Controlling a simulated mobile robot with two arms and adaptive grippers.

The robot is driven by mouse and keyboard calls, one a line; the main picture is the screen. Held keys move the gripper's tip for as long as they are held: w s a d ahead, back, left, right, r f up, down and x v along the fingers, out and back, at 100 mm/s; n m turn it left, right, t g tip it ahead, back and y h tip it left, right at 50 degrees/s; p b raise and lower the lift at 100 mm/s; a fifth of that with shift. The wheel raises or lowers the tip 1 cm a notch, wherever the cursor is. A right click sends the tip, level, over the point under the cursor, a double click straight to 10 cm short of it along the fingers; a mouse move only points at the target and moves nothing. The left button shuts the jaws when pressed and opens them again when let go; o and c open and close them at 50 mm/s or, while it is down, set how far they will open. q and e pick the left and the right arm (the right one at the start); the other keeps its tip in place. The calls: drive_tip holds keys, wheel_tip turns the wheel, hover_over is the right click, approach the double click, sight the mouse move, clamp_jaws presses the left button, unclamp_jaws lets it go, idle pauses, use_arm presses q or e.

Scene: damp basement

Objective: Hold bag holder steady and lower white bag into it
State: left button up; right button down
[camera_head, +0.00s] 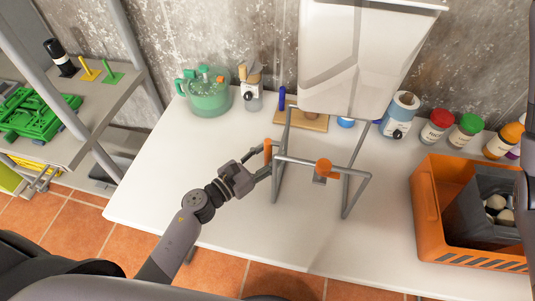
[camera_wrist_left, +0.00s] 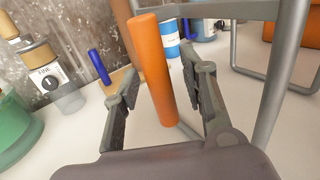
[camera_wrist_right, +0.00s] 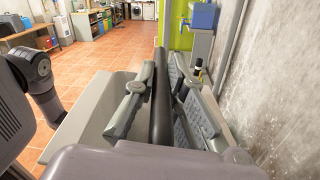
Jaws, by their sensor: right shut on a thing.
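The bag holder (camera_head: 297,160) is a grey tube frame standing on the white table, with an orange grip on its left side and another at its front. My left gripper (camera_head: 262,163) reaches it from the left. In the left wrist view its two fingers (camera_wrist_left: 160,85) stand apart on either side of the upright orange grip (camera_wrist_left: 152,65), with gaps visible. The white bag (camera_head: 355,60) hangs upright above the back of the holder, its top cut off by the picture. My right gripper (camera_wrist_right: 160,85) is shut on a dark bar (camera_wrist_right: 160,120), seemingly the bag's handle; it is outside the head view.
A green jug (camera_head: 208,95), a dispenser bottle (camera_head: 250,90) and a blue-white canister (camera_head: 398,115) stand along the wall. Several capped jars (camera_head: 437,127) are at the back right. An orange crate (camera_head: 427,200) fills the right end. The table's front left is clear.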

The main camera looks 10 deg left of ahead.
use_arm(q)
clamp_jaws()
idle(0.7)
idle(0.4)
use_arm(e)
drive_tip(key=shift+n+t, duration=0.3)
drive_tip(key=shift+t, duration=0.5)
wheel_tip(320, 180, down, 10)
drive_tip(key=shift+s+d+r, duration=0.1)
drive_tip(key=shift+r, duration=0.05)
